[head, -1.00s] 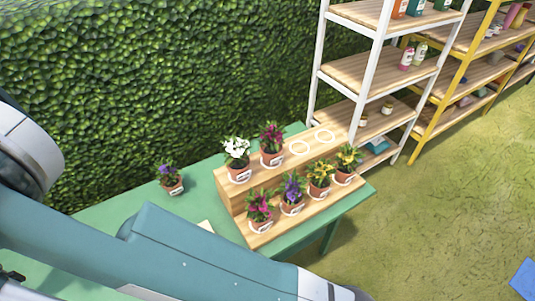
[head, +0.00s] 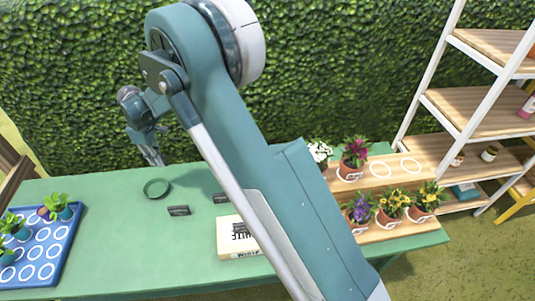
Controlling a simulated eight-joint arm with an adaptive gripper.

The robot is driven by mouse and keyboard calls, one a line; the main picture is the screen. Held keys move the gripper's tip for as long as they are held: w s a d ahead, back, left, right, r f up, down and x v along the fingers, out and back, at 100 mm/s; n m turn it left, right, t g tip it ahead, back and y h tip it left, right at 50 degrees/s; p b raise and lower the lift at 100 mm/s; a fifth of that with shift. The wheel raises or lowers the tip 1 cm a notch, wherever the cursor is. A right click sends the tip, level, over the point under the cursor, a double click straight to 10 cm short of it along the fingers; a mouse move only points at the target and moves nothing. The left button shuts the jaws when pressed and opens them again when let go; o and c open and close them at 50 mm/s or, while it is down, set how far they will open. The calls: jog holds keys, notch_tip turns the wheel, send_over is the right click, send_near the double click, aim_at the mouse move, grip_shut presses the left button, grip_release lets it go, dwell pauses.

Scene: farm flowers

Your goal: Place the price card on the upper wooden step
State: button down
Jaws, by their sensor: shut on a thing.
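My gripper (head: 150,153) hangs pointing down above the back of the green table, left of the wooden steps. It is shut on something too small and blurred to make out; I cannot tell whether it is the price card. Small dark flat pieces that may be price cards lie on the table, one left of the box (head: 179,210) and one behind it (head: 221,197). The upper wooden step (head: 380,172) is at the right and holds a white and a magenta potted flower. Two white rings mark its bare right part. My arm hides the steps' left end.
The lower step (head: 388,232) holds purple and yellow potted flowers. A cream box (head: 238,248) with black lettering, a green ring (head: 157,188) and a blue tray (head: 62,250) with seedlings are on the table. A hedge stands behind and white shelves (head: 480,115) at right.

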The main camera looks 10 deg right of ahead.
jog(key=w+d+r+m+p, duration=0.15)
jog(key=w+d, duration=0.25)
jog(key=d, duration=1)
jog(key=w+d+r+m, duration=0.2)
jog(key=w+d, duration=0.1)
jog(key=d, duration=1.2)
jog(key=w+d+r+m+p, duration=0.15)
jog(key=w+d, duration=0.25)
jog(key=d, duration=1)
jog(key=s+d+r+m+p, duration=0.1)
jog(key=s+d+r+m, duration=0.15)
jog(key=d, duration=1.15)
jog(key=s+d+r+m, duration=0.1)
jog(key=s+d+m, duration=0.15)
jog(key=d, duration=1.15)
jog(key=s+d+r+m+p, duration=0.1)
jog(key=s+d+r+m, duration=0.1)
jog(key=s+d, duration=1)
jog(key=s+d+r+m+p, duration=0.1)
jog(key=s+d+r+m, duration=0.1)
jog(key=s+d, duration=1)
jog(key=d, duration=0.8)
jog(key=shift+s+d+r+m+p, duration=0.25)
jog(key=shift+d+r+m+p, duration=0.1)
jog(key=shift+m+p, duration=0.05)
jog(key=shift+f, duration=3.15)
